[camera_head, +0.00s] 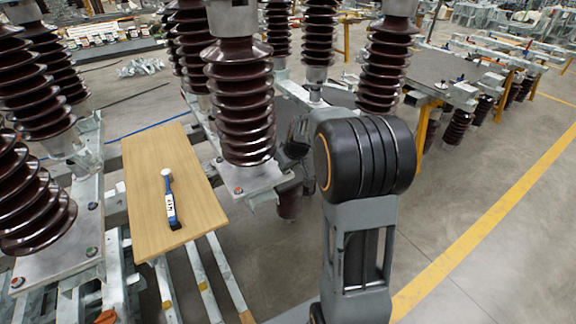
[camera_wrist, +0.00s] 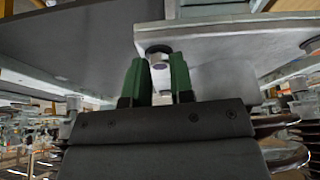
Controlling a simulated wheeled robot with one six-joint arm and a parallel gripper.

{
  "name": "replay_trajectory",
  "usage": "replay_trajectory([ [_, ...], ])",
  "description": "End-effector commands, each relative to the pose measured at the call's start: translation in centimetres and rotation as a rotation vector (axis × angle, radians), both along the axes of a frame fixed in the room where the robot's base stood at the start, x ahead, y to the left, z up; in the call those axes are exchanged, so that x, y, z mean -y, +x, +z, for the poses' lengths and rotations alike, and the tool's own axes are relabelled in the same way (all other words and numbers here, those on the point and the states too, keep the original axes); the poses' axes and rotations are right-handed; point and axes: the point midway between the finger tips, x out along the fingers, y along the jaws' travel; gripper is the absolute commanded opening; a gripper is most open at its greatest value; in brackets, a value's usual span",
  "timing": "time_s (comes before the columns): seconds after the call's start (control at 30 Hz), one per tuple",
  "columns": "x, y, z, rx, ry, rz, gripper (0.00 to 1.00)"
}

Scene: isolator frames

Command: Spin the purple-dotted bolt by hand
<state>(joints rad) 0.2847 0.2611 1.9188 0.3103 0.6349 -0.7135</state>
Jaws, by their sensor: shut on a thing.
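In the wrist view, my gripper (camera_wrist: 158,72) has its two green fingers on either side of a bolt (camera_wrist: 159,64) below the edge of a light grey metal plate (camera_wrist: 222,48). The bolt's end looks faintly purple. The fingers are shut on the bolt, one on its left and one on its right. In the head view, my gripper is hidden behind my arm and the brown insulator. The bolt it holds cannot be made out there.
Brown ribbed insulators (camera_head: 240,100) stand close to my arm on grey plates. A wooden board (camera_head: 150,190) with a blue-and-white tool (camera_head: 170,205) lies to the left. A red-dotted bolt (camera_head: 238,190) shows on the near plate. Clear floor (camera_head: 480,215) lies to the right.

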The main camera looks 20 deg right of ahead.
Motion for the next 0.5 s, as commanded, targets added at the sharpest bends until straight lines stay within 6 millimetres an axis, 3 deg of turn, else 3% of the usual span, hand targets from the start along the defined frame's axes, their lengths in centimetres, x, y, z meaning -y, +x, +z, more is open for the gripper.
replay_trajectory([
  [0.5,-0.08,0.00,0.04,0.000,0.000,-0.077,0.00],
])
